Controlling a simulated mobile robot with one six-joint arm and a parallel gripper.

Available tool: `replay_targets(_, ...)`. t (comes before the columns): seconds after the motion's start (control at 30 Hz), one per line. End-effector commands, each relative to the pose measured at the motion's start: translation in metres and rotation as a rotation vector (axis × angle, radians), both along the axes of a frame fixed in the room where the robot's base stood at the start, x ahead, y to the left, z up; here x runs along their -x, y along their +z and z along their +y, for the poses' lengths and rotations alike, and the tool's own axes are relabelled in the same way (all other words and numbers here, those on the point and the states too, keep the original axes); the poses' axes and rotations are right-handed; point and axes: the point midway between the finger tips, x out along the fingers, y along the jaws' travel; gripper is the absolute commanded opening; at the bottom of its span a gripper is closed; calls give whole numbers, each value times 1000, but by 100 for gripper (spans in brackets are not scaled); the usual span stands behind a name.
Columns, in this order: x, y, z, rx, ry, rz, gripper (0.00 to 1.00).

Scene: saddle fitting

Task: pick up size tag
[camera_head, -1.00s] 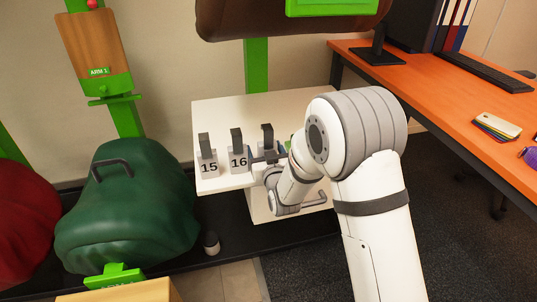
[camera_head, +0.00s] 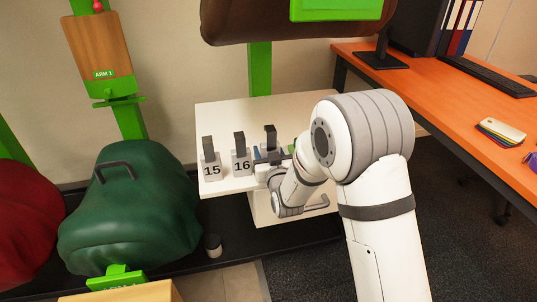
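Size tags with dark upright grips stand in a row along the front of the white cabinet top (camera_head: 228,117). The tag marked 15 (camera_head: 212,170) is at the left end. The tag marked 16 (camera_head: 242,163) stands beside it. A third tag's dark grip (camera_head: 270,138) rises to their right, its number hidden behind my gripper. My gripper (camera_head: 263,162) is low at this third tag, reaching from the right. Its fingers are small and partly hidden, so I cannot tell whether they touch or hold the tag.
A green covered saddle (camera_head: 130,215) is at left, with a red one (camera_head: 25,215) beyond it. A brown saddle (camera_head: 270,20) hangs over the cabinet on a green post (camera_head: 260,70). An orange desk (camera_head: 450,105) stands at right. The cabinet's back left is clear.

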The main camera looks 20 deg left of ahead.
Motion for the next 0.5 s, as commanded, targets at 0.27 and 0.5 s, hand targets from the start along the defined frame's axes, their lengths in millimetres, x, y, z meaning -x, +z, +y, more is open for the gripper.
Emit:
replay_targets(0.27, 0, 54, 0, -3, -1, -4, 25)
replay_targets(0.5, -1, 112, -1, -3, -2, -5, 25)
